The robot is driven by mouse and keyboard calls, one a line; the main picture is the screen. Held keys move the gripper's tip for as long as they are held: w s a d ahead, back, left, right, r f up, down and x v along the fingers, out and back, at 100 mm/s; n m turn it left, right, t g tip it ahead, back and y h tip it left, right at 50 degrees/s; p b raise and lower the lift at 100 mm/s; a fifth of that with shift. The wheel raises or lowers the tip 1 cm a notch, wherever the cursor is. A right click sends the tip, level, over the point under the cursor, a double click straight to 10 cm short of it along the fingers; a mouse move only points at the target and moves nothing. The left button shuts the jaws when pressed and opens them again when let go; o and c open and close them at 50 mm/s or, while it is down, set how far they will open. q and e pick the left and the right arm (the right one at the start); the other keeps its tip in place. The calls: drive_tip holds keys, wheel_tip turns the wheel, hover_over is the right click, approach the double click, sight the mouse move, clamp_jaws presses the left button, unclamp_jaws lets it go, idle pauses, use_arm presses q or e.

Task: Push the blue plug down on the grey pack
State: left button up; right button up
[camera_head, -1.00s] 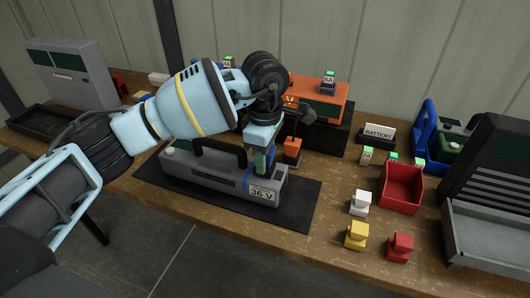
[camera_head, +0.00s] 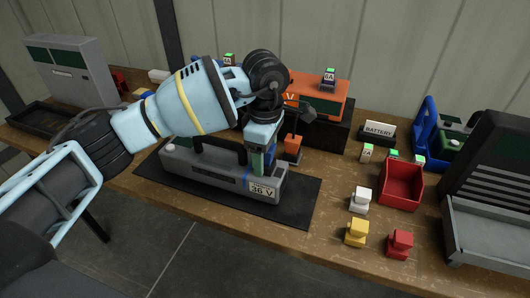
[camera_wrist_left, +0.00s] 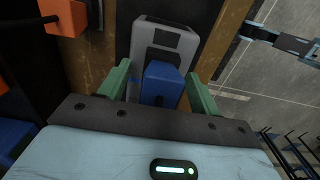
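The grey pack (camera_head: 206,170), with a black handle and a 36 V label, lies on a black mat on the bench. It also shows in the left wrist view (camera_wrist_left: 168,40). The blue plug (camera_wrist_left: 162,84) is at the labelled end of the pack, between my left gripper's green fingers in the wrist view. My left gripper (camera_head: 262,165) points down over that end. Its fingers stand apart on both sides of the plug, with a small gap visible on the left. The plug's lower side and seat are hidden. My right gripper is not seen in the head view.
An orange pack (camera_head: 333,98) stands behind, with an orange plug (camera_head: 293,145) before it. To the right are a red bin (camera_head: 402,184), a BATTERY sign (camera_head: 379,131), and white (camera_head: 360,200), yellow (camera_head: 356,233) and red (camera_head: 399,244) plugs.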

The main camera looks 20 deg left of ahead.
use_arm(q)
wheel_tip(320, 180, up, 7)
drive_tip(key=shift+f, duration=0.15)
drive_tip(key=shift+r, duration=0.6)
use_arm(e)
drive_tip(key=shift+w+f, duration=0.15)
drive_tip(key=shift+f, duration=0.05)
use_arm(q)
drive_tip(key=shift+r, duration=0.1)
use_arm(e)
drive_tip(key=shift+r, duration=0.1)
use_arm(q)
drive_tip(key=shift+r, duration=0.6)
drive_tip(key=shift+r+p, duration=0.6)
drive_tip(key=shift+r, duration=0.45)
drive_tip(key=shift+r+p, duration=0.45)
drive_tip(key=shift+r, duration=0.8)
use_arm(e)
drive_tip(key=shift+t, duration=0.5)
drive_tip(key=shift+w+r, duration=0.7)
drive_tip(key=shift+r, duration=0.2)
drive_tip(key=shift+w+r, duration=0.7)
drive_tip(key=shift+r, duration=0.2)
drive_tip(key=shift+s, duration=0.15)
